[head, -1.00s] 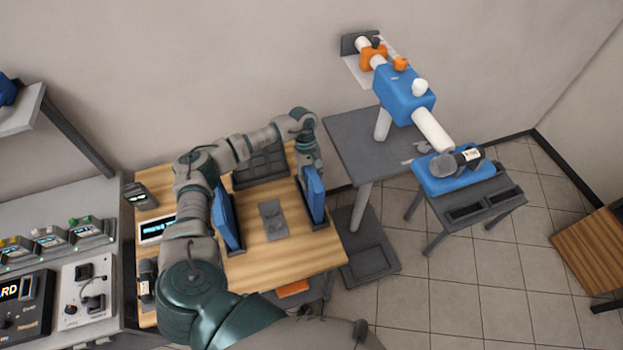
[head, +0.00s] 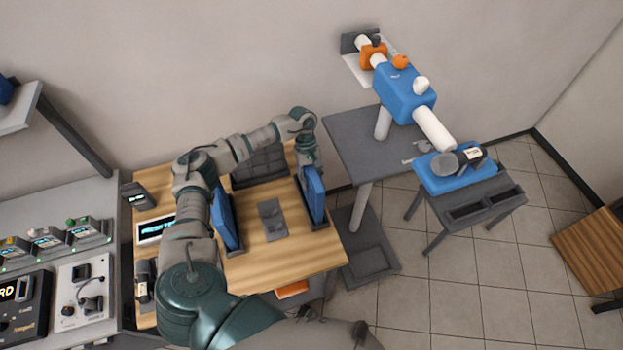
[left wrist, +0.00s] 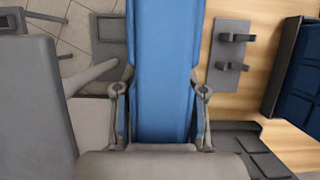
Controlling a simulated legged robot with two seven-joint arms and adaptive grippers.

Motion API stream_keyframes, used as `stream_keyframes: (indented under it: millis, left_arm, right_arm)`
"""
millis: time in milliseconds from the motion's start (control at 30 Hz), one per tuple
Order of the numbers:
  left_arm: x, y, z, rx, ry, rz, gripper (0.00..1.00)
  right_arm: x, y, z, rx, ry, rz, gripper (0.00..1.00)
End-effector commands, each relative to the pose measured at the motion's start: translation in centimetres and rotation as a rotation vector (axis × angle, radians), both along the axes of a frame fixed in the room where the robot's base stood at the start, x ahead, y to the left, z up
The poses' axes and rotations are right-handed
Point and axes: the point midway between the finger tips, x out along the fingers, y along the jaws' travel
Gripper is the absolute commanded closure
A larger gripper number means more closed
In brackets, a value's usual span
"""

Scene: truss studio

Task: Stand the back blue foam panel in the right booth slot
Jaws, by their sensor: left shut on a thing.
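A blue foam panel (head: 314,194) stands upright at the right side of the wooden table, at the right booth slot (head: 318,223). My left gripper (head: 311,165) is shut on its upper edge. In the left wrist view the panel (left wrist: 165,70) runs straight out between the two fingers of my gripper (left wrist: 160,112). I cannot tell whether its lower edge is fully seated in the slot. A second blue panel (head: 228,220) stands upright at the left side of the table, partly hidden by my arm. My right gripper is not in view.
A grey cradle (head: 272,218) lies between the panels, and a dark padded panel (head: 260,166) is behind it. A grey stand (head: 370,140) with a blue and white instrument (head: 405,95) is right of the table.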

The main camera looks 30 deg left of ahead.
Motion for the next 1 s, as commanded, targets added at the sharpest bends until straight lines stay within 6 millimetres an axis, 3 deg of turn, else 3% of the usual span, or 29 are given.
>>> stream_keyframes:
  millis: [300, 333, 367, 667, 1000]
  left_arm:
    - [0.0, 0.0, -0.7, 0.000, 0.000, 0.000, 1.00]
    - [0.0, 0.0, -0.7, 0.000, 0.000, 0.000, 0.52]
    - [0.0, 0.0, -0.6, 0.000, 0.000, 0.000, 0.49]
    - [0.0, 0.0, -0.5, 0.001, -0.001, 0.000, 0.49]
    - [0.7, 0.8, 2.1, 0.000, -0.002, 0.001, 0.49]
  right_arm:
    - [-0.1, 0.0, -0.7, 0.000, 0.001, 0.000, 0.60]
    - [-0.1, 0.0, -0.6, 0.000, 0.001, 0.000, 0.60]
    - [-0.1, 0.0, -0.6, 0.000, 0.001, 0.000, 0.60]
    - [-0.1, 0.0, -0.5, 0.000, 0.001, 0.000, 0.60]
    - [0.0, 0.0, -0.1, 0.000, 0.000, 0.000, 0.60]
